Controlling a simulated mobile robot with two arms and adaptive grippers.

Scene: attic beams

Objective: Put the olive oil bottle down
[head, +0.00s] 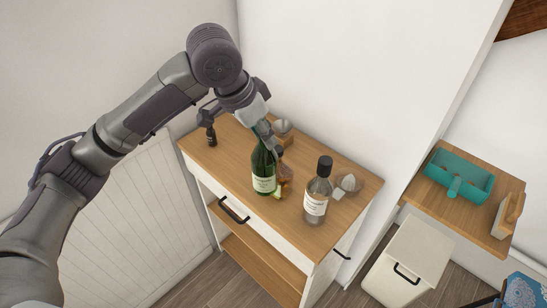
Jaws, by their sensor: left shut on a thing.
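A dark green glass bottle with a pale label, which I take as the olive oil bottle (263,172), is upright over the wooden top of a white cabinet (225,160). My left gripper (270,143) comes down from above and is shut at the bottle's neck. The fingers partly hide the neck. I cannot tell whether the bottle's base touches the wood or hangs just above it. My right gripper is out of view.
A clear bottle with a black cap (317,192) stands to the right. A brown bottle (286,172) is close behind the green one. A teal tray (460,175) sits on another shelf. The cabinet top's front left is clear.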

